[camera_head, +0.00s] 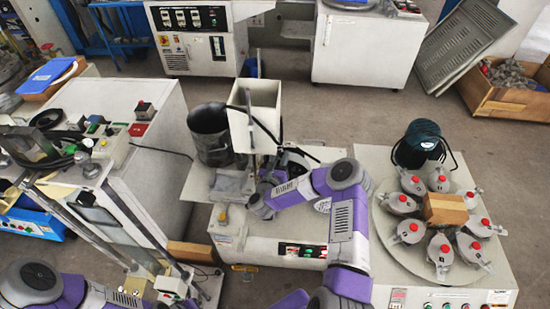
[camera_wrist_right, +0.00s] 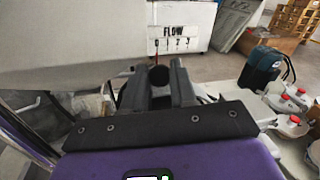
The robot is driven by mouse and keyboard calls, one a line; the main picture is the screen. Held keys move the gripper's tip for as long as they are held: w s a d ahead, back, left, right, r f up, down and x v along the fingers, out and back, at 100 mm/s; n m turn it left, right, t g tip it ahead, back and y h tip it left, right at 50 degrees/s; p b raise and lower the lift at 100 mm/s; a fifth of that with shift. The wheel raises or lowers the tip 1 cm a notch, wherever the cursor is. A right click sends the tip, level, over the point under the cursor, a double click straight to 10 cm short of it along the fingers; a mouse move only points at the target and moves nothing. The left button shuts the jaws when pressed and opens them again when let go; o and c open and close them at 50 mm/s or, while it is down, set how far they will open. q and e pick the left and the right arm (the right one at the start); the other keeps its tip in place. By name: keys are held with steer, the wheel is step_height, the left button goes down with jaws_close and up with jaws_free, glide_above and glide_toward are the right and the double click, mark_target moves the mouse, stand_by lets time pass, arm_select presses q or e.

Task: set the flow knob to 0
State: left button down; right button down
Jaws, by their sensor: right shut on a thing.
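A thin red mark shows near the 0 end of the scale, too small to read surely. In the head view my right gripper (camera_head: 264,182) is at the feeder under the white hopper (camera_head: 262,98); the knob is hidden there. My left arm shows at the lower left, its gripper out of view.
A dark cylinder (camera_head: 210,135) stands left of the hopper. To the right, a round table (camera_head: 402,248) holds several grey vessels with red caps around a cardboard box (camera_head: 444,209). A dark green pump-like unit (camera_head: 418,144) stands behind it. A control bench (camera_head: 150,190) is at the left.

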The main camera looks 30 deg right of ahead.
steer(key=shift+w+a, duration=0.1)
steer(key=shift+a, duration=0.1)
steer(key=c, duration=0.9)
jaws_free()
steer(key=p+v, duration=0.2)
steer(key=v, duration=0.5)
steer(key=shift+a+p, duration=0.2)
steer(key=shift+p, duration=0.2)
steer(key=shift+s, duration=0.2)
